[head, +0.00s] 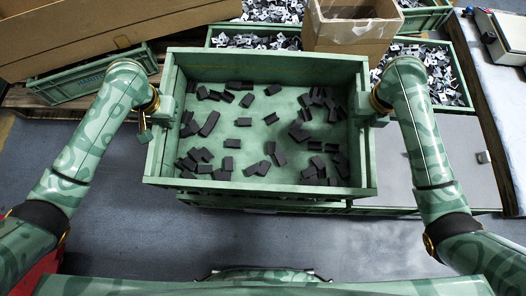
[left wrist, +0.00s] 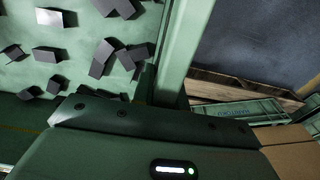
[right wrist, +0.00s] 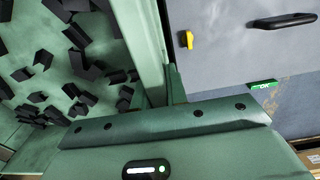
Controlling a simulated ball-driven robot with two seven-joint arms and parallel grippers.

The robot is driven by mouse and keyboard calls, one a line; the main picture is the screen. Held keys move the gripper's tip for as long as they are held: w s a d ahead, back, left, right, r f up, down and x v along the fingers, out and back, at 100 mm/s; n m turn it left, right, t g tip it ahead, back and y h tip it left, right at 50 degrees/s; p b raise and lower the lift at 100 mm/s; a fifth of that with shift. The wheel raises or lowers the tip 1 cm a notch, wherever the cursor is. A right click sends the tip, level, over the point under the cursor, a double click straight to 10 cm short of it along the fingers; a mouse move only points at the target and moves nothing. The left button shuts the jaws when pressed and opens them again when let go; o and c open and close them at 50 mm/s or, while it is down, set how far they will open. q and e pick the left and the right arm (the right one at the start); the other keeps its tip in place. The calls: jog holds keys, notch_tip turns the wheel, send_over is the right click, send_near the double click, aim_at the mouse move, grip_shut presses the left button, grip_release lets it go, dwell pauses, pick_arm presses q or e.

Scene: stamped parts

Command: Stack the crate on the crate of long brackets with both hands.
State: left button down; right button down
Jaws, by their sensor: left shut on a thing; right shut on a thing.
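A green crate (head: 265,190) with many small dark parts in it is held between my two grippers in the head view. My left gripper (head: 163,108) is shut on its left wall, and my right gripper (head: 364,108) is shut on its right wall. The crate wall also shows in the left wrist view (left wrist: 178,50) and in the right wrist view (right wrist: 150,50). Below the held crate's front edge, part of another green crate (head: 270,205) shows; its contents are hidden. Whether the two crates touch cannot be told.
Behind stand green crates of metal brackets (head: 440,75) and an open cardboard box (head: 350,30). A long cardboard box (head: 100,35) lies at the back left over another green crate (head: 90,80). A grey panel (head: 455,165) is at the right. Blue-grey floor is free at the left.

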aim_at(173, 137)
pick_arm(q)
jog(key=shift+w, duration=0.15)
pick_arm(e)
jog(key=shift+w, duration=0.15)
jog(key=shift+f, duration=0.1)
